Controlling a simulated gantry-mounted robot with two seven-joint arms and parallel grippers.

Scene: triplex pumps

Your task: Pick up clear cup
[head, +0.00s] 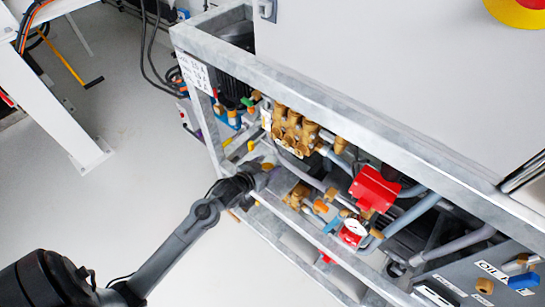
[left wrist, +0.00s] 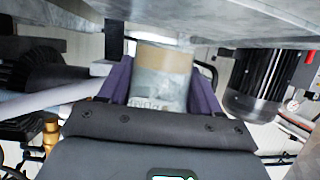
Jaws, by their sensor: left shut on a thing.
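My left gripper (head: 268,178) reaches in between the frame bars at the left end of the pump bench. In the left wrist view my left gripper (left wrist: 160,88) has its two purple-grey fingers on either side of the clear cup (left wrist: 160,82), shut on it. The cup looks see-through, with a tan band above and a greyish lower part. Its lower end is hidden behind the gripper body. In the head view I cannot make the cup out clearly at the fingers. My right gripper is not in view.
The grey metal frame (head: 345,107) runs close above the gripper. Brass pump parts (head: 292,130), a red block (head: 374,189) and hoses lie to the right. In the left wrist view a black ribbed cylinder (left wrist: 258,75) stands at right.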

